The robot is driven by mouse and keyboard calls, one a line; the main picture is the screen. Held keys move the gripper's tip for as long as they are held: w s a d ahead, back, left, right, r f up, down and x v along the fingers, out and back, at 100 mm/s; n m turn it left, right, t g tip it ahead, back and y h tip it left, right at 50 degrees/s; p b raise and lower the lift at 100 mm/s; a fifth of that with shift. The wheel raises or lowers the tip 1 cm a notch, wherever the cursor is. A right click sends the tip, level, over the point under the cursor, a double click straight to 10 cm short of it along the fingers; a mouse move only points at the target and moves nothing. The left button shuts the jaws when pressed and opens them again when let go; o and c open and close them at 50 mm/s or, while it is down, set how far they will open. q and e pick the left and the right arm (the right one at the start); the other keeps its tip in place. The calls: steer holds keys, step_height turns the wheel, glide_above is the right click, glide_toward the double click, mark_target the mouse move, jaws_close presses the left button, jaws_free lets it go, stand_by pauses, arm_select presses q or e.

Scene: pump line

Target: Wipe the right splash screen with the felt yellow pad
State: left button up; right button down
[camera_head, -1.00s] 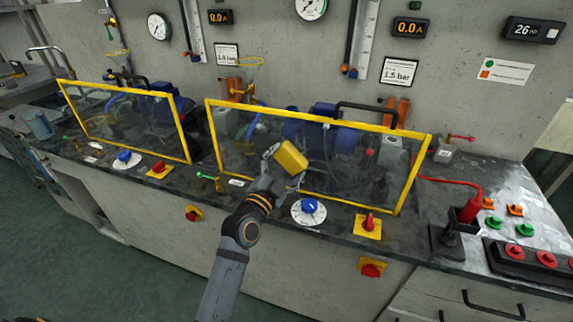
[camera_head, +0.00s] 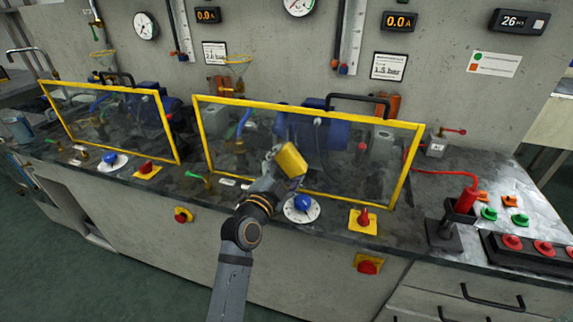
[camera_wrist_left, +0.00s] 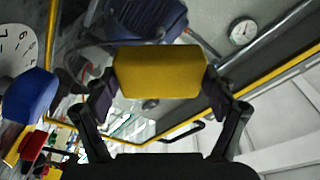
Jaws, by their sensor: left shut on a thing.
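The right splash screen (camera_head: 345,165) is a clear panel in a yellow frame, standing upright in front of a blue pump. My left gripper (camera_head: 278,172) is shut on the felt yellow pad (camera_head: 291,159), which is held in front of the left-middle part of the screen. I cannot tell whether the pad touches the panel. In the left wrist view the pad (camera_wrist_left: 160,71) sits between both fingers (camera_wrist_left: 160,85) and spans the gap. The left splash screen (camera_head: 110,125) stands apart further left. My right gripper is not seen.
Below the screen are a blue knob on a white dial (camera_head: 302,205) and a red switch on a yellow plate (camera_head: 363,219). A small green-handled valve (camera_head: 198,178) stands left of my arm. A red tool in a black stand (camera_head: 460,210) is at the right.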

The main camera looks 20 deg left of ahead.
mark_target(282, 150)
arm_select(q)
steer(key=shift+w+a+r+n+p, duration=0.15)
steer(key=shift+r+n+p, duration=0.1)
steer(key=shift+r+n, duration=0.3)
steer(key=shift+w+a+r+n+p, duration=0.15)
steer(key=shift+r+n+p, duration=0.15)
steer(key=shift+r, duration=0.35)
steer(key=shift+s+a, duration=0.1)
steer(key=shift+a, duration=0.25)
steer(key=shift+c, duration=0.7)
steer(key=shift+a+f, duration=0.15)
steer(key=shift+a, duration=0.35)
steer(key=shift+a+r+p, duration=0.1)
steer(key=shift+r+p, duration=1.25)
steer(key=shift+r, duration=0.05)
steer(key=shift+d+f+b, duration=0.3)
steer(key=shift+d+b, duration=0.2)
steer(key=shift+b, duration=0.1)
steer(key=d+b, duration=0.1)
steer(key=d, duration=0.2)
steer(key=shift+d+r, duration=0.15)
steer(key=shift+r, duration=0.1)
steer(key=shift+a+r+p, duration=0.15)
steer(key=shift+a+p, duration=0.25)
steer(key=shift+a, duration=1.15)
steer(key=shift+a+f, duration=0.25)
steer(key=shift+a, duration=0.3)
